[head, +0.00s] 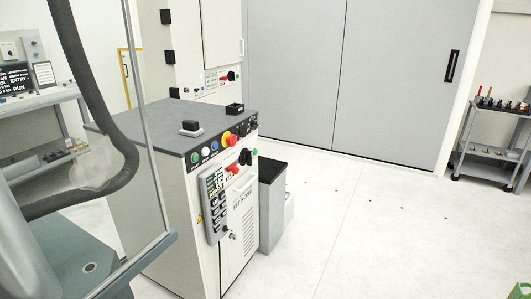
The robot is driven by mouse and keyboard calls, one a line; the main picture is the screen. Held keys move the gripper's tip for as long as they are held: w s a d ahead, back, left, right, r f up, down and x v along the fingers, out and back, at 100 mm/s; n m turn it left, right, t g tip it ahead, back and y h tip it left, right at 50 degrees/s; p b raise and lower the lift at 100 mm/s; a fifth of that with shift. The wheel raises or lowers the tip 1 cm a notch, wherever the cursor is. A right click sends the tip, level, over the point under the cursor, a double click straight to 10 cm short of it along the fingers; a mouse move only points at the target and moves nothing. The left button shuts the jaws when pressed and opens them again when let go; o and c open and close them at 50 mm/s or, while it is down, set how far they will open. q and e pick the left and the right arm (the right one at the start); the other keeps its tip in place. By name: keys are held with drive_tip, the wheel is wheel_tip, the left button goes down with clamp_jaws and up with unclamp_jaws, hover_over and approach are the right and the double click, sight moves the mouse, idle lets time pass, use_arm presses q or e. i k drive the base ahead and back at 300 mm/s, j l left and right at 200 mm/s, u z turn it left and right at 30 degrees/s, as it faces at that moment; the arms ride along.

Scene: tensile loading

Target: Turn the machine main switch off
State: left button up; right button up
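A white control cabinet (185,225) with a grey top stands left of centre. Its upper front edge carries a green, a white and a blue button and a red knob on a yellow ring (229,139). Just below are a red handle-like part (232,168), a black knob (245,157) and a green part (255,152). A red and black control (231,76) also shows on the white cabinet behind. I cannot read which one is the main switch, nor its position. Neither of my grippers is in view.
A grey pedestal with a black top (274,172) stands beside the cabinet. A clear panel, a dark hose (88,80) and a grey-blue machine base (75,265) fill the left foreground. Open floor (360,225) lies to the right, with a tool cart (482,170) at the far right.

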sight(247, 157)
drive_tip(key=i+l+z, duration=0.35)
drive_tip(key=i, duration=0.2)
drive_tip(key=i+l+z, duration=0.3)
drive_tip(key=i, duration=0.25)
drive_tip(key=i+z, duration=0.35)
drive_tip(key=i, duration=0.2)
drive_tip(key=i+u, duration=0.35)
drive_tip(key=i+l+u, duration=0.35)
drive_tip(key=i, duration=0.2)
drive_tip(key=i+l+u, duration=0.35)
drive_tip(key=i+j, duration=0.1)
drive_tip(key=i, duration=0.05)
